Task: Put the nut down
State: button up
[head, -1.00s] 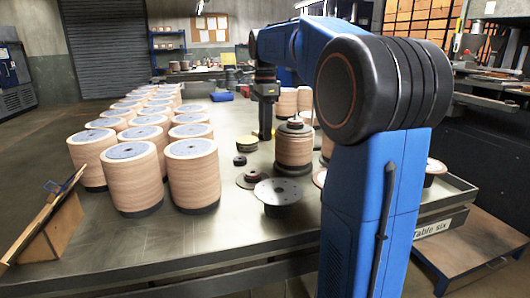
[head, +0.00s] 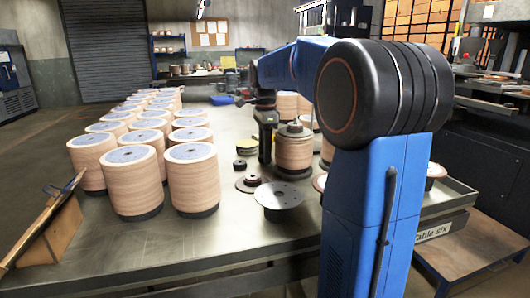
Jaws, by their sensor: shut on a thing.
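My gripper (head: 265,157) points straight down over the table, just left of a tall stack of tan discs (head: 293,153). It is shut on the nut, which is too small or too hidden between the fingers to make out. The fingertips are low, close to the tabletop; I cannot tell whether the nut touches it.
A perforated round plate (head: 278,195) on a dark base stands in front of the gripper. Rows of tall disc stacks (head: 192,180) fill the table's left side. A wooden holder (head: 50,235) sits at the left edge. The front tabletop (head: 220,235) is bare.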

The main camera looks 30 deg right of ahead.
jog(key=o, duration=0.9)
jog(key=shift+o, duration=0.2)
notch_tip(320, 180, up, 12)
jog(key=shift+r, duration=0.1)
